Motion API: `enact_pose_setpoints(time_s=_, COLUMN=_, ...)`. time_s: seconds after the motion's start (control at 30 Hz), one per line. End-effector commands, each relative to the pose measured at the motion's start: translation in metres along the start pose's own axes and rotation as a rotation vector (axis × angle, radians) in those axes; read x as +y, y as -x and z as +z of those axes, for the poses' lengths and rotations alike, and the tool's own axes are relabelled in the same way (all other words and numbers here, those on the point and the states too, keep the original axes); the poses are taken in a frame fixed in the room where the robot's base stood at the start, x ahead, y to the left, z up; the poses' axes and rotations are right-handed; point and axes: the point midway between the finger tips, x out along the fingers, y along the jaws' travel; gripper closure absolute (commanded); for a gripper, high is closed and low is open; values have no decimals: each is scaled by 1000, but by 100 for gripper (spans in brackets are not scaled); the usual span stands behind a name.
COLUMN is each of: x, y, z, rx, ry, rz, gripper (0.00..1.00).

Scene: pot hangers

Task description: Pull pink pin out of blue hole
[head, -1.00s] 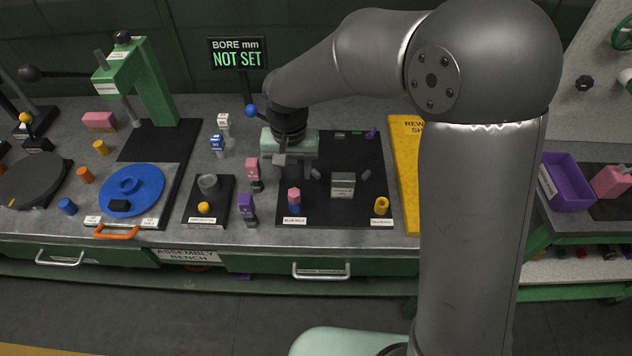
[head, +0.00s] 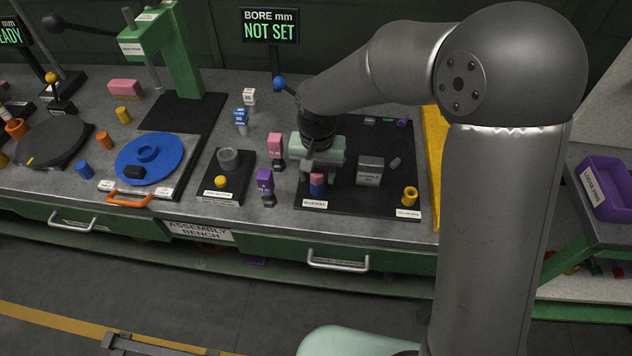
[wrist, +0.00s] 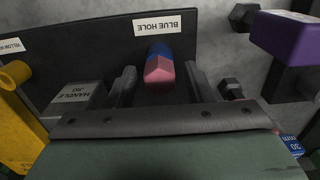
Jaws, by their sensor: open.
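The pink pin (head: 317,179) stands in the blue hole (head: 317,190), a blue block at the front left of the black board. In the wrist view the pink pin (wrist: 158,70) shows its faceted end, with the blue block (wrist: 160,50) beyond it, beside the BLUE HOLE label. My gripper (head: 318,174) is open, close above and behind the pin. In the wrist view my gripper's fingers (wrist: 161,88) lie on either side of the pin's line, with gaps on both sides. No contact shows.
Left of the board stand a pink block (head: 275,147) and a purple block (head: 265,184). A grey HANDLE block (head: 370,170) and a yellow hole (head: 410,195) are to the right on the board. A purple bin (head: 605,187) stands far right.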

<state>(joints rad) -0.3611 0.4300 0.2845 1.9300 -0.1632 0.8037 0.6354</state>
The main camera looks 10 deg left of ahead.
Motion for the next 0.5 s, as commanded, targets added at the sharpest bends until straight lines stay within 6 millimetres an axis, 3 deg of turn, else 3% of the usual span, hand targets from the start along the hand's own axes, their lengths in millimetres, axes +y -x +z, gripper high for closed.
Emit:
enact_pose_setpoints(time_s=0.17, x=0, y=1, z=0, rx=0, ry=0, rz=0, gripper=53)
enact_pose_setpoints(time_s=0.33, x=0, y=1, z=0, rx=0, ry=0, rz=0, gripper=100)
enact_pose_setpoints(time_s=0.5, x=0, y=1, z=0, rx=0, ry=0, rz=0, gripper=100)
